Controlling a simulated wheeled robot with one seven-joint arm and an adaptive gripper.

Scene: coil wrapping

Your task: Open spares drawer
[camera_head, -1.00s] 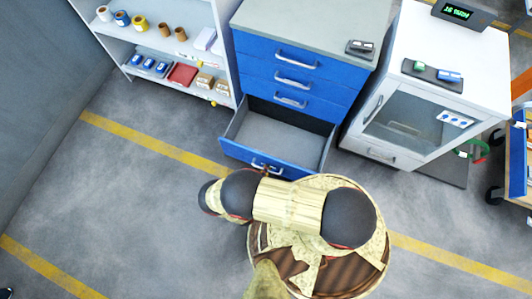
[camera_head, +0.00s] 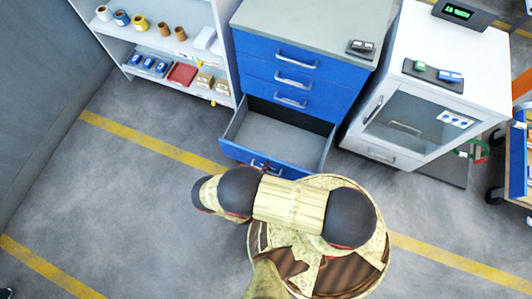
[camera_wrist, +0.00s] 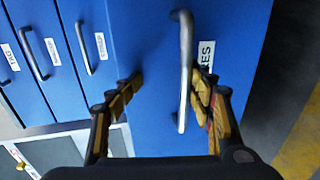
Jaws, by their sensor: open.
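The spares drawer (camera_head: 302,174) is the bottom drawer of the blue cabinet (camera_head: 345,85). It stands pulled well out, and its grey inside looks empty. My gripper (camera_wrist: 167,78) is open, with one finger on each side of the handle. The handle lies closer to the right finger; I cannot tell whether they touch. In the head view my arm hides most of the gripper.
The upper cabinet drawers are shut. A shelf (camera_head: 165,48) with spools and boxes stands left. A white cabinet (camera_head: 440,85) with a glazed front stands close on the right. A small dark tray (camera_head: 361,48) lies on the worktop. Floor at left is clear.

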